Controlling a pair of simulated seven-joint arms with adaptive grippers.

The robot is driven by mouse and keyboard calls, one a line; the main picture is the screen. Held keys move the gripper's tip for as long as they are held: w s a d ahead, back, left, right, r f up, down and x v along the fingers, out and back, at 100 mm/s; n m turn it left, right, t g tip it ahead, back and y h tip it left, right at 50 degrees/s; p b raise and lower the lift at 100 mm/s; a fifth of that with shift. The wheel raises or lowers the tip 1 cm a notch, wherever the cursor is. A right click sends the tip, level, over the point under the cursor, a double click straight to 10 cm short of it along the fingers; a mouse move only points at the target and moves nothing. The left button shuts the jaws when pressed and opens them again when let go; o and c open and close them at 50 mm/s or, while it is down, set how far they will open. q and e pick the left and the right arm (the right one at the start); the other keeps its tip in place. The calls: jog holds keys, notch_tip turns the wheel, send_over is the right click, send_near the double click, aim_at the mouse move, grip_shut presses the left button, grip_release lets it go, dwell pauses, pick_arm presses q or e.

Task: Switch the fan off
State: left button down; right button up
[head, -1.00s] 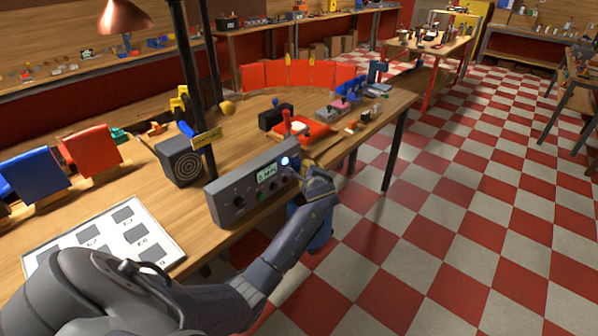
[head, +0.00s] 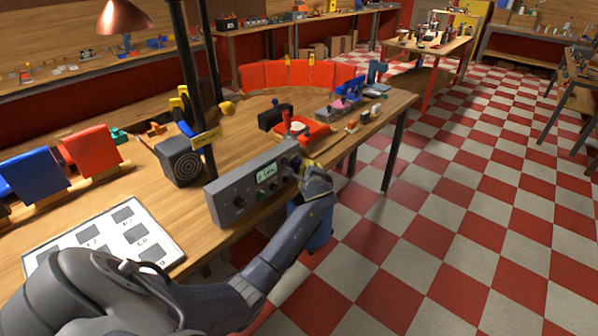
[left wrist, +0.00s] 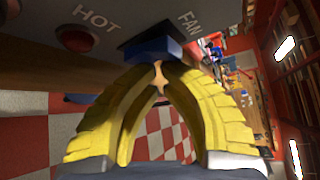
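The grey control box (head: 255,185) stands at the table's front edge in the head view, with a small green display (head: 266,173), knobs and a green button. No bright light shows on its front. In the left wrist view its panel carries the words HOT and FAN, a red round button (left wrist: 76,40) and a dark blue switch (left wrist: 152,48) beside FAN. My left gripper (left wrist: 157,72) has its yellow fingertips together, right at the switch; whether they touch it is hard to tell. The left gripper also shows at the box's right end in the head view (head: 304,166). My right gripper is out of view.
A dark box with a ringed round face (head: 181,161) stands behind the control box, next to a black post (head: 203,100). A white card (head: 105,242) lies at the left. A red device (head: 302,131) sits behind the box. Open floor lies to the right.

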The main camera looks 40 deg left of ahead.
pick_arm(q)
jog(key=shift+s+a, duration=0.1)
jog(key=shift+a, duration=0.3)
jog(key=shift+d, duration=0.1)
jog(key=shift+s+d+r, duration=0.1)
jog(key=shift+d+r, duration=0.15)
jog(key=shift+d, duration=0.2)
jog(key=shift+s+d+r, duration=0.1)
jog(key=shift+d+r, duration=0.1)
jog(key=shift+d, duration=0.25)
jog(key=shift+d, duration=0.2)
jog(key=d, duration=0.1)
jog(key=d+r, duration=0.1)
jog(key=d, duration=0.1)
jog(key=d+r, duration=0.1)
jog(key=shift+s+d, duration=0.15)
dwell(0.5)
